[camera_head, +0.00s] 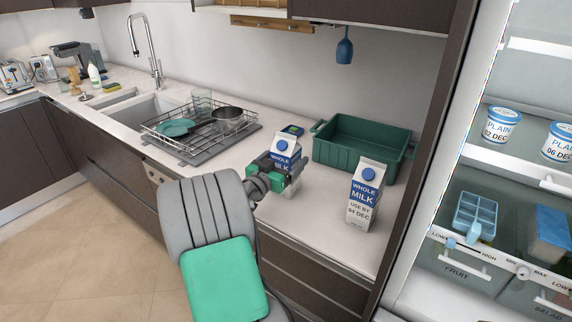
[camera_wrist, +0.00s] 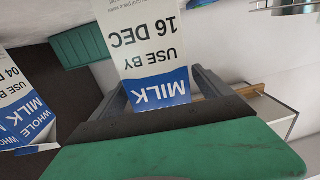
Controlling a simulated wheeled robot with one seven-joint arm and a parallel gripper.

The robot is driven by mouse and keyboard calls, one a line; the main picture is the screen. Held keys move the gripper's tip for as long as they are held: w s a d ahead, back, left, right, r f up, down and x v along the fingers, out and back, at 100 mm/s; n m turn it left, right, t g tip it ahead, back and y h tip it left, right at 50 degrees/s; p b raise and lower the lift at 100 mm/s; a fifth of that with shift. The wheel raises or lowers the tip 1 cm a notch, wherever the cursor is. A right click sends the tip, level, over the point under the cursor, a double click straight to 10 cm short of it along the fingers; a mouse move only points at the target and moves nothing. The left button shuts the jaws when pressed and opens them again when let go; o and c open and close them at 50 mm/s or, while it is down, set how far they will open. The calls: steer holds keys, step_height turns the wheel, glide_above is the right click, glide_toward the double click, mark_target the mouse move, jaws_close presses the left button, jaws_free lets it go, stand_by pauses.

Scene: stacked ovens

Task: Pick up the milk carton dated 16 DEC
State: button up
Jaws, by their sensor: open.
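The milk carton dated 16 DEC (camera_wrist: 150,50) appears upside down in the wrist view, its USE BY 16 DEC label facing my camera. In the head view this carton (camera_head: 287,144) stands on the counter, its lower part hidden by my gripper (camera_head: 284,178). My gripper (camera_wrist: 158,88) is open, with one finger on each side of the carton. I cannot tell whether either finger touches it. A second milk carton (camera_head: 365,196), dated 04 DEC, stands upright to the right; it also shows at the left of the wrist view (camera_wrist: 22,108).
A green crate (camera_head: 360,150) stands behind the cartons near the wall. A dish rack (camera_head: 190,143) with a pan and a plate is to the left. The open fridge (camera_head: 470,140) on the right holds yogurt tubs. Bare counter (camera_head: 325,205) lies between the cartons.

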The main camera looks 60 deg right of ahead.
steer(key=shift+c, duration=0.3)
jaws_close()
stand_by(0.7)
steer(key=shift+d+r, duration=0.1)
steer(key=shift+r, duration=0.05)
